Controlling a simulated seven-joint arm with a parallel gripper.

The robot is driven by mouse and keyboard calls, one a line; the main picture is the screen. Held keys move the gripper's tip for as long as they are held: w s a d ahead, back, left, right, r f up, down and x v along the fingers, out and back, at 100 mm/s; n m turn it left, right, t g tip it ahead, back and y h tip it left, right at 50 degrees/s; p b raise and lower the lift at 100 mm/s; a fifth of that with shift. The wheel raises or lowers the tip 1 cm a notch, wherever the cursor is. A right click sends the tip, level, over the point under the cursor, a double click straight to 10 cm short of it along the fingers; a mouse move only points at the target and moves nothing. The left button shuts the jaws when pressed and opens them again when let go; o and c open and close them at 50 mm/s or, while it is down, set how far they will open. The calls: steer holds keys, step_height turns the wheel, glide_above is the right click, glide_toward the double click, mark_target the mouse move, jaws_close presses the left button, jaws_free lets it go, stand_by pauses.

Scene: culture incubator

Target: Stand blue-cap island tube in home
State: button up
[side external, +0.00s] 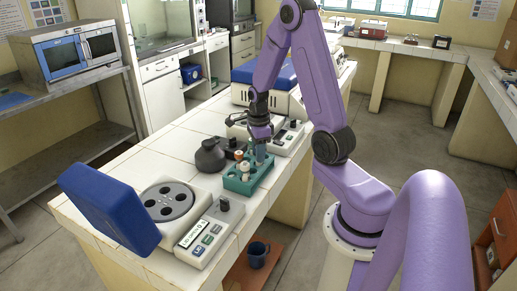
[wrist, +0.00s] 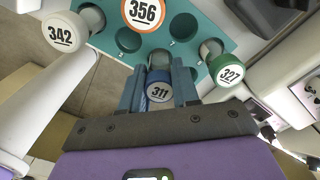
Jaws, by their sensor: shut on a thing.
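My gripper (wrist: 158,92) is shut on the blue-cap tube (wrist: 159,90), marked 311. In the side view my gripper (side external: 261,158) points down at the far end of the teal rack (side external: 238,186). In the wrist view the tube is over or in a hole near the edge of the rack (wrist: 155,36); I cannot tell how deep its lower end is. The fingers hide much of the tube. The rack also holds a white-cap tube (wrist: 65,33) marked 342, an orange-ringed tube (wrist: 143,10) marked 356 and a green-cap tube (wrist: 230,74) marked 327.
A centrifuge-like device with an open blue lid (side external: 110,208) is at the near end of the bench. Another device (side external: 289,136) stands behind the rack. Several rack holes are empty.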

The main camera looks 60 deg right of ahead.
steer(key=shift+f, duration=0.2)
steer(key=o, duration=1.4)
steer(key=shift+r, duration=0.1)
steer(key=shift+r, duration=3.7)
